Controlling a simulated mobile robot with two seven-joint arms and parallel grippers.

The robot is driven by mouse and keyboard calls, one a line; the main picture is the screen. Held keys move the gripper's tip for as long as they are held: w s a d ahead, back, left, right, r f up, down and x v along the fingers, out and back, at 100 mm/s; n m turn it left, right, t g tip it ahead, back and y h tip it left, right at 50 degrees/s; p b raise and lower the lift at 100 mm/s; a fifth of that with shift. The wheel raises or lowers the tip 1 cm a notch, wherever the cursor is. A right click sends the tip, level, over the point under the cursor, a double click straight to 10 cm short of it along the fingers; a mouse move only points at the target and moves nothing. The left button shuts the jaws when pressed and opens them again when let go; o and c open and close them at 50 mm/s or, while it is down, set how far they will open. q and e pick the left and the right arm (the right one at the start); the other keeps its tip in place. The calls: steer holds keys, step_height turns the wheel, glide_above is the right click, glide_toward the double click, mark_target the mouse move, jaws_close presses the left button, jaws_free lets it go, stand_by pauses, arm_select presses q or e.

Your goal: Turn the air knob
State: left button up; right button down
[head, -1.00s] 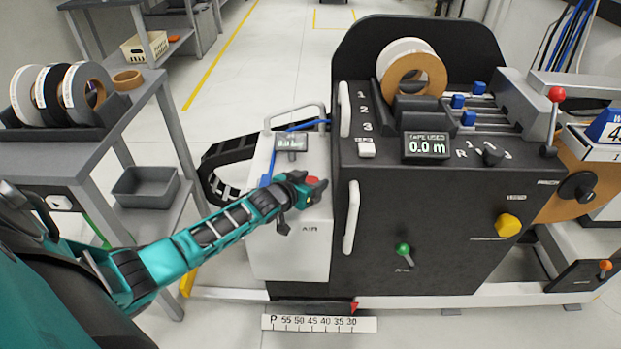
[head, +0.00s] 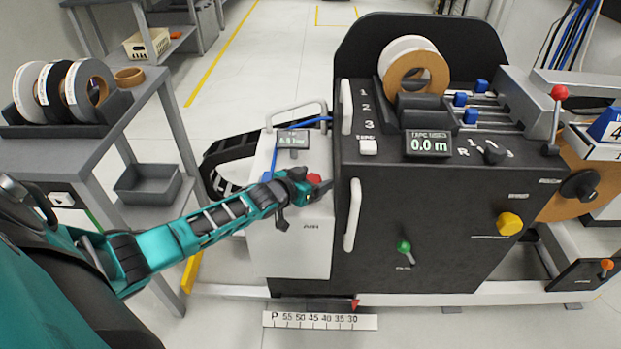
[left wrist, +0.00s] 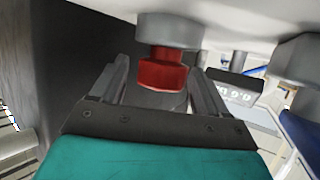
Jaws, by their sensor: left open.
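The air knob (head: 314,179) is red and sits on the white air unit (head: 262,238), above the word AIR. In the left wrist view the red knob (left wrist: 162,72) hangs from a grey round collar. My left gripper (head: 312,190) is at the knob, and its fingers partly cover it in the head view. In the left wrist view the open jaws (left wrist: 160,92) stand one on each side of the knob, with gaps visible. A small pressure display (head: 293,140) is on top of the unit; its figures are blurred. My right gripper is not in view.
The dark machine (head: 440,220) stands close right of the gripper, with a white vertical handle (head: 352,215) on its front. A blue hose (head: 300,125) runs behind the display. A grey table (head: 100,150) with tape rolls stands at left. Floor is open between them.

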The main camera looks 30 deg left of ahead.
arm_select(q)
steer(key=shift+s+r+p, duration=0.2)
steer(key=shift+s+p, duration=0.1)
steer(key=shift+s, duration=0.2)
steer(key=p+v, duration=0.3)
steer(key=v, duration=0.8)
steer(key=shift+s+p, duration=0.4)
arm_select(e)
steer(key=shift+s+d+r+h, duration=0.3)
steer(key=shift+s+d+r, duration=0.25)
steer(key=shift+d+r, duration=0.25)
arm_select(q)
steer(key=shift+r, duration=0.1)
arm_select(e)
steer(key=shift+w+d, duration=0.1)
arm_select(q)
steer(key=s+d+m+g+h+p, duration=0.1)
steer(key=s+d+p, duration=0.3)
steer(key=s+d, duration=0.9)
steer(key=d+g, duration=0.1)
steer(key=d, duration=0.3)
steer(key=shift+s+d+r+m+g, duration=0.3)
steer(key=shift+s+d+r+m, duration=0.05)
steer(key=shift+s+d+m, duration=0.05)
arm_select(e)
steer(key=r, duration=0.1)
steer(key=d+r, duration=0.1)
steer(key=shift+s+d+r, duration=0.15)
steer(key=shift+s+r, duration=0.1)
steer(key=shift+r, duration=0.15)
